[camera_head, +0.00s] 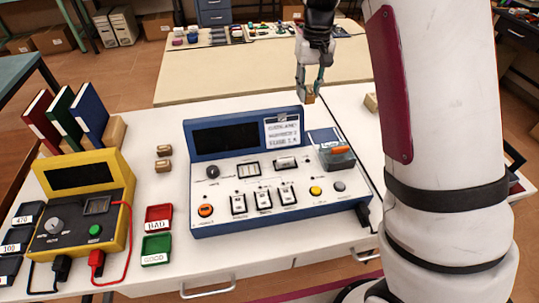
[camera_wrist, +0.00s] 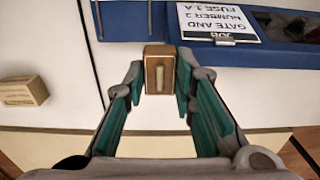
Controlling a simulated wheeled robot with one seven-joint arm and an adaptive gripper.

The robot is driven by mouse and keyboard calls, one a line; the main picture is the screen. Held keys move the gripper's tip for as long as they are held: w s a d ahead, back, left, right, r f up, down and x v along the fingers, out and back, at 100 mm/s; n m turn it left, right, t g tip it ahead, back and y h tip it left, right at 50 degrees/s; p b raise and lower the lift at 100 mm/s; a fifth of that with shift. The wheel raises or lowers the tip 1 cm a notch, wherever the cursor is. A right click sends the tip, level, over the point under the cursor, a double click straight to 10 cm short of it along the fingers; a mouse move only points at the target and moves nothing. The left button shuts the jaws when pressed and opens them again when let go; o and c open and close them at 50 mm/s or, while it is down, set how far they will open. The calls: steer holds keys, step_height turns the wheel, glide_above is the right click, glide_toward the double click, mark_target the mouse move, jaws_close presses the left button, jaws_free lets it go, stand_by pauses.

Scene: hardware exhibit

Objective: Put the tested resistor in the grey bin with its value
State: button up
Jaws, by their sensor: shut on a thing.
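My gripper (camera_head: 310,90) is shut on a small wooden block, held above the table behind the blue console. In the wrist view the block (camera_wrist: 160,54) sits between the fingertips; a pale, resistor-like piece lies on its face. Dark grey bins stand at the far left of the head view: one labelled 470 (camera_head: 26,219), one labelled 100 (camera_head: 10,248), and a third at the frame edge (camera_head: 8,270) whose label I cannot read. The yellow tester (camera_head: 124,177) stands beside them; its screen looks dark. My gripper is far to the right of the bins.
The blue console (camera_head: 230,217) fills the middle of the table, with a sign on it. A red BAD tray (camera_head: 158,212) and green GOOD tray (camera_head: 156,243) lie between tester and console. Two wooden blocks (camera_head: 164,151) lie behind them; another block (camera_wrist: 23,92) shows in the wrist view.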

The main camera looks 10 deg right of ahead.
steer(key=w+d+f+b, duration=0.3)
steer(key=w+d+b, duration=0.1)
steer(key=w+b, duration=0.15)
steer(key=f+b, duration=0.1)
steer(key=f, duration=0.2)
steer(key=f+b, duration=0.1)
steer(key=f, duration=0.3)
steer(key=f+b, duration=0.1)
steer(key=f, duration=0.2)
steer(key=shift+s+d+f, duration=0.2)
steer(key=shift+s+f, duration=0.05)
steer(key=shift+s, duration=0.15)
steer(key=shift+f+b, duration=0.45)
steer(key=shift+f, duration=1.6)
steer(key=shift+f, duration=0.1)
steer(key=o, duration=1)
steer(key=shift+o, duration=0.2)
